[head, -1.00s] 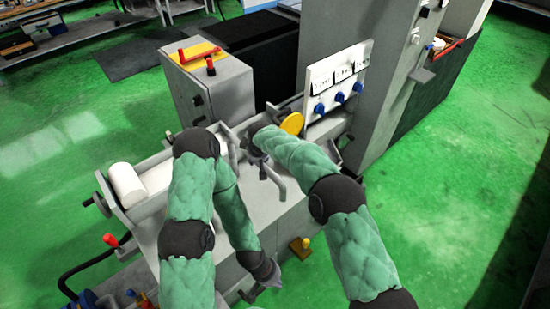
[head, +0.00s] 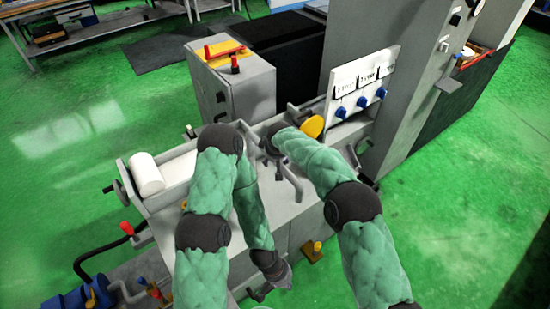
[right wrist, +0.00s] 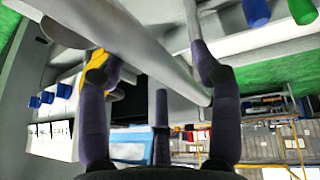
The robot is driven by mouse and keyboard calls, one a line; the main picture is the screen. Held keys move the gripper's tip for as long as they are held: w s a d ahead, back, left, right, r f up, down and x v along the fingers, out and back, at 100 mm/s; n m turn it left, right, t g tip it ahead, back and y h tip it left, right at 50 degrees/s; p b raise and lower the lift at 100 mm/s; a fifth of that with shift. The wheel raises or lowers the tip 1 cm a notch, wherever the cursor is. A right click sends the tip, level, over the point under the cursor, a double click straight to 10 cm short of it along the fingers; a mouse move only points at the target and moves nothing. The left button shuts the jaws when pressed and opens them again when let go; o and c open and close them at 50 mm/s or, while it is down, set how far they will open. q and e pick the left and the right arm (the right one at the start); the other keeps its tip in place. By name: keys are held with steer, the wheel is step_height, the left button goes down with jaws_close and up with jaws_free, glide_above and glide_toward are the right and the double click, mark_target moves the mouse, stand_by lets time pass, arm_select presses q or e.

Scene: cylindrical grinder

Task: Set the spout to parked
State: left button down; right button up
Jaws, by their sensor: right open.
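A long, thick grey tube (right wrist: 140,45) runs diagonally across the right wrist view, across the space between the fingers of my right gripper (right wrist: 155,85). It may be the spout, but I cannot tell for sure. The right fingers are spread apart, and I cannot tell whether either touches the tube. In the head view my right gripper (head: 268,152) is partly hidden by its arm, over the machine bed left of the yellow disc (head: 312,127). My left gripper (head: 272,284) hangs low at the machine's front; its fingers are too small to read.
A panel with blue knobs (head: 362,102) stands right of the yellow disc. A grey cabinet (head: 235,85) with a red handle stands behind the bed. A white cylinder (head: 147,174) is at the bed's left end. A yellow pedal (head: 312,250) is low in front. Green floor is clear at right.

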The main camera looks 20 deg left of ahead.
steer(key=v, duration=1.2)
steer(key=shift+f, duration=0.1)
